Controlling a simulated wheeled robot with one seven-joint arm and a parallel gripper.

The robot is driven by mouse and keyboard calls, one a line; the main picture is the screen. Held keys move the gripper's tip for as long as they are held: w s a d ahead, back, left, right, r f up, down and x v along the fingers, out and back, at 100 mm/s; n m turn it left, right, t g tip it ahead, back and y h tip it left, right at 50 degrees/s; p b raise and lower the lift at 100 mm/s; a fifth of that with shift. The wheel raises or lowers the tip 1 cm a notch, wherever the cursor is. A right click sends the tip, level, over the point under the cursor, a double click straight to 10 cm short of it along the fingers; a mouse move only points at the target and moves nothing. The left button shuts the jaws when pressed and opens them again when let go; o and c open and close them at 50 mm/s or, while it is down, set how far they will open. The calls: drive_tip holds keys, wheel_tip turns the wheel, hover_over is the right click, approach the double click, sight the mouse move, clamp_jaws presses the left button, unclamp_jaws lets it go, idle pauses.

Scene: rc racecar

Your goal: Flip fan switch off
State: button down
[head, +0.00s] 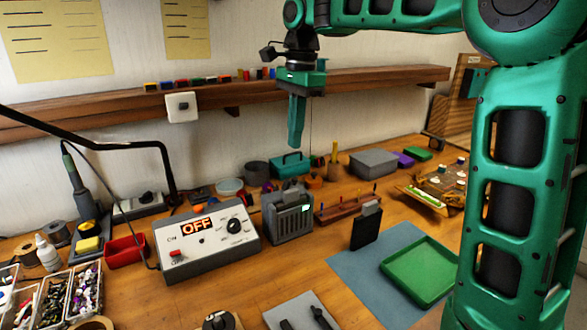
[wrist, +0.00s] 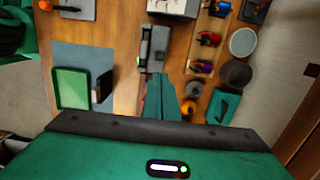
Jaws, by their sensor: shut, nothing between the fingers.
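A dark grey box with a slatted front (head: 283,222), which looks like the fan unit, stands on the bench near the middle of the head view. A small lit green-white patch (head: 306,208), perhaps its switch, shows at its upper right; its position cannot be read. The box also shows in the wrist view (wrist: 153,48), with a green glint (wrist: 139,60) at its edge. My gripper (head: 295,145) is shut and empty, pointing down above and apart from the box. In the wrist view its closed fingers (wrist: 160,85) reach toward the box's near end.
A control box (head: 205,245) reading "OFF" stands left of the grey box. A black upright plate (head: 367,228) and a green tray (head: 405,282) are to the right. A teal toolbox (head: 290,166) is behind. A wooden shelf (head: 360,84) runs along the wall.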

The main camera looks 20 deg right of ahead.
sight(287, 179)
wheel_tip(287, 179, down, 10)
drive_tip(key=shift+s+d+r, duration=0.1)
idle(0.8)
drive_tip(key=shift+s+a+r+h, duration=0.15)
drive_tip(key=shift+a+h, duration=0.1)
drive_tip(key=shift+h, duration=0.25)
drive_tip(key=shift+w+a+r+h, duration=0.15)
drive_tip(key=shift+a+h, duration=0.1)
drive_tip(key=shift+h, duration=0.25)
idle(0.5)
drive_tip(key=shift+s+a+r+t+h, duration=0.15)
drive_tip(key=shift+a+t+h, duration=0.15)
drive_tip(key=shift+h, duration=0.3)
drive_tip(key=shift+s+a+r+t+h, duration=0.1)
drive_tip(key=shift+a+t+h, duration=0.15)
drive_tip(key=shift+h, duration=0.35)
drive_tip(key=shift+s+a, duration=0.1)
drive_tip(key=shift+a, duration=0.45)
drive_tip(key=shift+r, duration=0.15)
